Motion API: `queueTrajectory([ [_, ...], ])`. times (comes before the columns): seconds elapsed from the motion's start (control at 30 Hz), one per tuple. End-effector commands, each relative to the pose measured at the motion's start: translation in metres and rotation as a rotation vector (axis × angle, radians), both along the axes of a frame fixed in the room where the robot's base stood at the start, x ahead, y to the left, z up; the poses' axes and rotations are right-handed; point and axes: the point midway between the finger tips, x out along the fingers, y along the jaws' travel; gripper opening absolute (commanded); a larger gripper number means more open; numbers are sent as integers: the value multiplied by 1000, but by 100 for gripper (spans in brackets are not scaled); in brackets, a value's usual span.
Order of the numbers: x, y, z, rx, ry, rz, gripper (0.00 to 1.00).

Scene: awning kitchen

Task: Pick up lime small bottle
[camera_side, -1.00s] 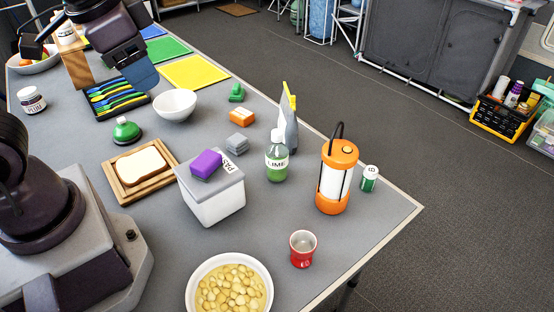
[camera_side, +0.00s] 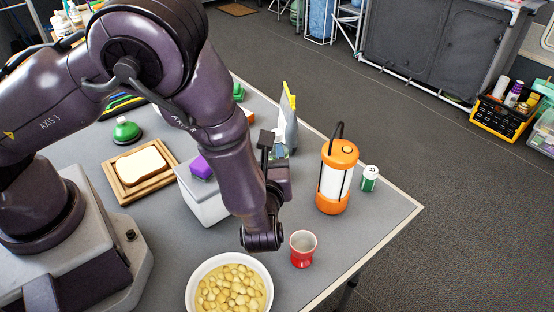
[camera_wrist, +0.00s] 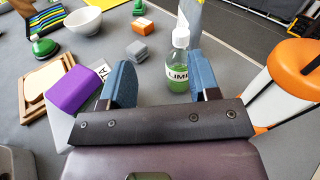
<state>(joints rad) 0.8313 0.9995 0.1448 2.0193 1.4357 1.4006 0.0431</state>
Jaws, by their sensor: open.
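The lime small bottle (camera_wrist: 177,73) is clear with green contents, a white nozzle top and a LIME label. It stands upright on the grey table. In the wrist view it shows beyond and between the two blue fingers of my gripper (camera_wrist: 160,64), closer to the right finger. My gripper is open and empty. The right finger overlaps the bottle's right edge in this view; I cannot tell whether they touch. In the side view my arm and gripper hide most of the bottle.
An orange lantern (camera_side: 336,180) stands right of the bottle. A white tub with a purple block (camera_wrist: 73,89) on it is at the left. A red cup (camera_side: 302,250) and a bowl of yellow pieces (camera_side: 194,294) are in front.

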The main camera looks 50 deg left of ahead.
Motion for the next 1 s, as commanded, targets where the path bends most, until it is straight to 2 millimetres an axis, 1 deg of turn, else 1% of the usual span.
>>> queueTrajectory([
  [0.03, 1, -7, -10, 44, 14, -53, 56],
  [0.1, 2, -13, -18, 85, 24, -105, 56],
  [0.2, 4, -18, -24, 111, 30, -143, 56],
  [0.27, 7, -15, -25, 117, 31, -149, 56],
  [0.6, 48, 27, -25, 115, 32, -146, 56],
  [0.87, 63, 41, -25, 115, 31, -146, 56],
  [1.0, 77, 57, -25, 115, 32, -144, 56],
])
